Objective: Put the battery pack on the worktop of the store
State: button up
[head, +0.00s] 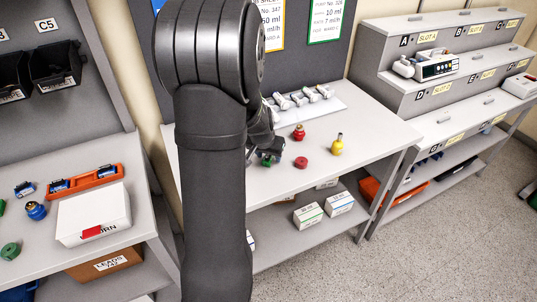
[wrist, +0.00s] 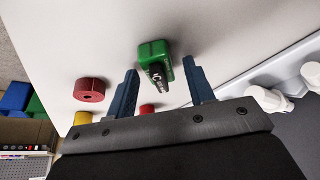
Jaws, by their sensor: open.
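My gripper (wrist: 160,70) is open over the middle worktop (head: 330,185), mostly hidden behind my arm in the head view. A small green block with a black, lettered part (wrist: 155,58) lies on the worktop between and just beyond the open fingers, apart from both; its green body also shows beside the gripper in the head view (head: 267,161). I cannot tell whether it is the battery pack. Blue pack-like pieces sit in an orange holder (head: 85,180) on the left worktop (head: 110,155), and another blue piece (head: 24,188) lies beside it.
A red ring (head: 301,162), red knobbed piece (head: 298,132) and yellow piece (head: 337,146) stand near the gripper. White fittings (head: 325,91) lie behind. A white box (head: 93,214) occupies the left worktop. Stepped slot shelves (head: 400,100) stand at right. The middle worktop's front right is clear.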

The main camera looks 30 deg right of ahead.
jog(key=v, duration=1.1)
jog(key=shift+r, duration=0.3)
jog(key=shift+o, duration=0.5)
jog(key=shift+s+a+r, duration=0.15)
jog(key=shift+r, duration=0.15)
notch_tip(320, 180, up, 5)
send_over(266, 156)
notch_tip(266, 156, down, 11)
jog(key=shift+f, duration=0.1)
jog(key=f, duration=0.4)
jog(key=shift+d, duration=0.4)
jog(key=shift+w+d+f, duration=0.2)
jog(key=shift+w+f, duration=0.1)
jog(key=shift+f, duration=0.35)
